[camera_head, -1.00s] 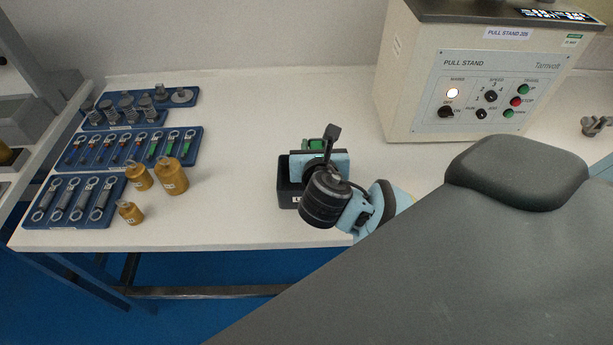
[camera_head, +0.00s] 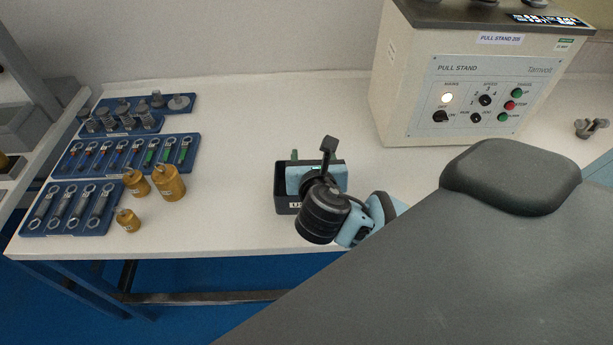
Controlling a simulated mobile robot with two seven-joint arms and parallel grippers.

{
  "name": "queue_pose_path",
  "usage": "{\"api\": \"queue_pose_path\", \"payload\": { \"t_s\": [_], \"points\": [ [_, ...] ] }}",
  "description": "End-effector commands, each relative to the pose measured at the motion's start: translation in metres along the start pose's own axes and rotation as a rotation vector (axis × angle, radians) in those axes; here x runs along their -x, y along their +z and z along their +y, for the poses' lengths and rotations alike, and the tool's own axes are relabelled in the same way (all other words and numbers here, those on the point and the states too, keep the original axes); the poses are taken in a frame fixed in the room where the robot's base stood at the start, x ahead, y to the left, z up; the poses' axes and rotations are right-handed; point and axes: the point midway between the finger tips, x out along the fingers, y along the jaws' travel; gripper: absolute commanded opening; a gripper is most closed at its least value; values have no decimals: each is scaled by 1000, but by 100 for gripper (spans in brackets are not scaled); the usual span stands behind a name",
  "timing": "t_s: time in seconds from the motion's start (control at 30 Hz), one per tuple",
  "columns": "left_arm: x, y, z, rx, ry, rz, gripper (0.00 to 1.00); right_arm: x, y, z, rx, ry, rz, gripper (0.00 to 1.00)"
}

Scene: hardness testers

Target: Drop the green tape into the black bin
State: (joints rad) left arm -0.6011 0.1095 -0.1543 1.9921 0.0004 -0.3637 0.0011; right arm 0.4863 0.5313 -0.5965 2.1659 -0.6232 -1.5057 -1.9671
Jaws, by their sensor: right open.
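The black bin (camera_head: 282,196) stands on the white table near its front edge, with a label on its front. My right gripper (camera_head: 314,166) is over the bin and covers much of its opening. Its jaws are open, but its body hides most of the fingers. A small upright green piece (camera_head: 294,155) shows at the back left of the gripper, at the bin's far side. I cannot tell whether it is the green tape. The bin's inside is mostly hidden. My left gripper is out of view.
Blue trays of metal rings and links (camera_head: 128,153) lie on the left of the table (camera_head: 235,130), with several brass weights (camera_head: 170,184) beside them. A pull stand machine (camera_head: 460,90) stands at the back right.

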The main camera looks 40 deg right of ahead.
Motion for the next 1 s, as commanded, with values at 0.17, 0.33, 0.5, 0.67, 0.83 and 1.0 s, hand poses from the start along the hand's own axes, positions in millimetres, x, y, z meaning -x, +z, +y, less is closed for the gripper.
{"api": "queue_pose_path", "payload": {
  "t_s": [0.17, 0.33, 0.5, 0.67, 0.83, 1.0],
  "points": [
    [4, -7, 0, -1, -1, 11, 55, 31, 2, 1, -3, 3, -1, 57],
    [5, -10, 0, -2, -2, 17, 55, 49, 1, 0, 0, 1, -1, 57],
    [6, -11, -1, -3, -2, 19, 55, 55, 1, 0, -1, -1, -2, 57],
    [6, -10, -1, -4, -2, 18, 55, 55, 1, 0, -1, -1, -1, 57],
    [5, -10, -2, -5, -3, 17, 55, 55, 1, 0, 0, -1, -1, 57],
    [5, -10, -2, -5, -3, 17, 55, 55, 1, 0, -1, -1, -1, 57]
  ]
}}
